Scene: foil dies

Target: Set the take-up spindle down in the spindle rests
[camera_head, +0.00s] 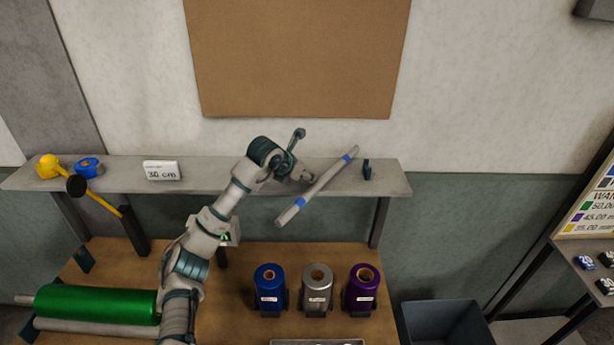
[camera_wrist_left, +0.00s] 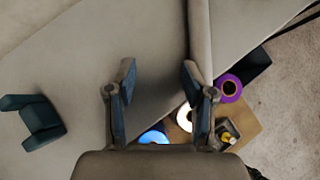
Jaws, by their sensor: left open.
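The take-up spindle (camera_head: 318,188), a pale grey rod with blue bands, lies diagonally across the shelf, its near end past the front edge. In the left wrist view the spindle (camera_wrist_left: 199,38) runs behind the right-hand finger. My left gripper (camera_head: 304,176) is beside the spindle's middle; in the wrist view it (camera_wrist_left: 158,78) is open, with only shelf surface between its fingers. A dark teal U-shaped bracket (camera_head: 367,170), possibly a rest, stands on the shelf right of the spindle; it also shows in the wrist view (camera_wrist_left: 38,122). My right gripper is out of view.
On the shelf (camera_head: 230,182) are a yellow-and-black tool (camera_head: 49,167), blue tape (camera_head: 88,167) and a 30 cm sign (camera_head: 161,171). Below are blue (camera_head: 269,288), silver (camera_head: 317,290) and purple (camera_head: 361,291) rolls, a green roll (camera_head: 95,305) and a dark bin (camera_head: 447,322).

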